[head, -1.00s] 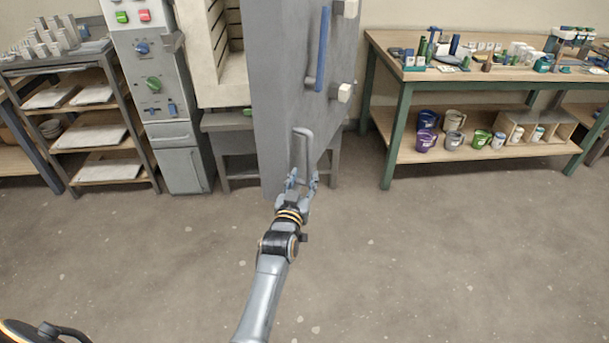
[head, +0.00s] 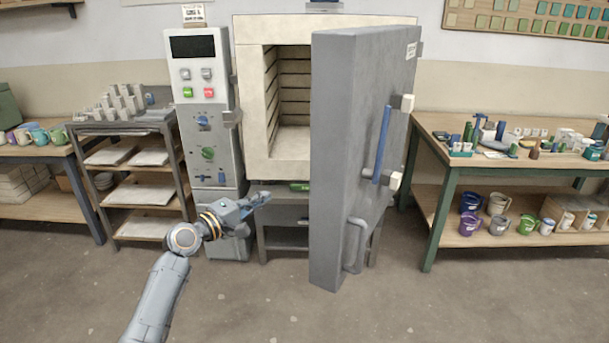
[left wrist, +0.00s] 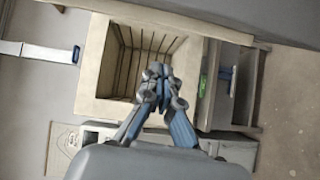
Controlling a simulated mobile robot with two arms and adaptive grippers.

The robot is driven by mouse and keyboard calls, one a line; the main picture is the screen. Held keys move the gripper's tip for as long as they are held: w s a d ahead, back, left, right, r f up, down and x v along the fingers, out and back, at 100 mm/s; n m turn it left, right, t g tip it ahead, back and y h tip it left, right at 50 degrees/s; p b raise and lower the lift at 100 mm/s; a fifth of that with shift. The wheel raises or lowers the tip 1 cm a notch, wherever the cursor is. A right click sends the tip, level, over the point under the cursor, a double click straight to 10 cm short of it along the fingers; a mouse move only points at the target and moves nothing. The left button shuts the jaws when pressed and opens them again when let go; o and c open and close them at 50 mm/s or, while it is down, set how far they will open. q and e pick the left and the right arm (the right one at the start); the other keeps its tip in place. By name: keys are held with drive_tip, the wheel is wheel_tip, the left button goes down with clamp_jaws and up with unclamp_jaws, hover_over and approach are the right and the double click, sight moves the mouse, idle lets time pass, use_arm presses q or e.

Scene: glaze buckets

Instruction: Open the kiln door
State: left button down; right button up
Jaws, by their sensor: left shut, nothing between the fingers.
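The kiln (head: 255,100) stands in the middle of the head view, its empty chamber showing. Its thick grey door (head: 335,150) stands swung well open to the right of the chamber. The door carries a blue bar handle (head: 382,145) and a lower grey handle (head: 352,248). My left gripper (head: 262,198) is left of the door, below the chamber opening, apart from both handles. It is shut and empty. In the left wrist view the closed fingers (left wrist: 160,85) show in front of the kiln chamber (left wrist: 150,45). My right gripper is not in view.
A control panel (head: 205,120) stands left of the kiln. A shelf rack (head: 130,180) with trays is further left. A workbench (head: 440,200) with cups and glaze items stands right of the door. The floor in front is clear.

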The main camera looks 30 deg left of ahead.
use_arm(q)
drive_tip(key=w+d+r+h+p, duration=0.1)
drive_tip(key=w+d+p, duration=0.3)
drive_tip(key=w, duration=0.5)
drive_tip(key=shift+w+d+r, duration=0.3)
drive_tip(key=shift+d+r, duration=0.4)
drive_tip(key=shift+d, duration=0.35)
